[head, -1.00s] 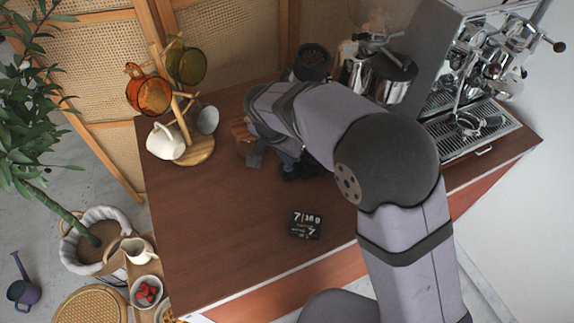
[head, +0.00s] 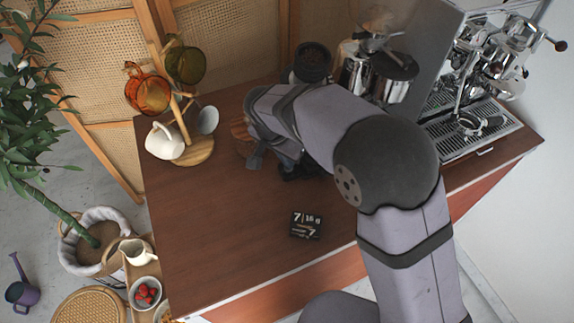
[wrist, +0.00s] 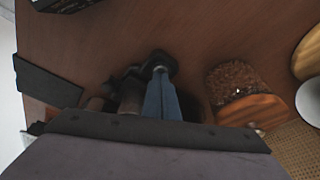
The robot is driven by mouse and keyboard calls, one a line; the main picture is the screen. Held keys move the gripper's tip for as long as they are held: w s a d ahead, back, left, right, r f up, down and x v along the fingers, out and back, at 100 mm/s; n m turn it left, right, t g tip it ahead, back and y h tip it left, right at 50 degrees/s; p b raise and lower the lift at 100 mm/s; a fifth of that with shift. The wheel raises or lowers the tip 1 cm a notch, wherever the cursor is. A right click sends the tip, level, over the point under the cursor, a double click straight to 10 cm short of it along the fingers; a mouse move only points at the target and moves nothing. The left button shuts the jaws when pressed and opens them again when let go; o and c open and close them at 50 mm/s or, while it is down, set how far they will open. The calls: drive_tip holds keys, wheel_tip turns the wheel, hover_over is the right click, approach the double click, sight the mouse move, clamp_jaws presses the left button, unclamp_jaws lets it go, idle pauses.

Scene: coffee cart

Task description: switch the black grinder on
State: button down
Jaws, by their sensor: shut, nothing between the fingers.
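The black grinder shows in the head view as a dark round hopper (head: 313,60) with beans in it, at the back of the counter. Its lower body is hidden behind my arm. My gripper (wrist: 160,70) is shut and empty, its blue fingers together. In the wrist view dark shapes lie around the fingertips. I cannot tell whether the fingers touch them. In the head view my arm mostly covers the gripper, in front of the hopper. The grinder's switch cannot be made out.
The mug tree (head: 190,150) stands left, the steel grinder (head: 393,80) and espresso machine (head: 480,120) right. A small black display (head: 305,225) lies on the counter's front. The counter's left front (head: 215,240) is clear.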

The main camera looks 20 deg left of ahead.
drive_tip(key=shift+f, duration=0.2)
drive_tip(key=shift+r, duration=0.2)
drive_tip(key=shift+r+p, duration=0.7)
drive_tip(key=shift+r, duration=0.4)
drive_tip(key=shift+r+p, duration=0.95)
drive_tip(key=shift+r, duration=0.55)
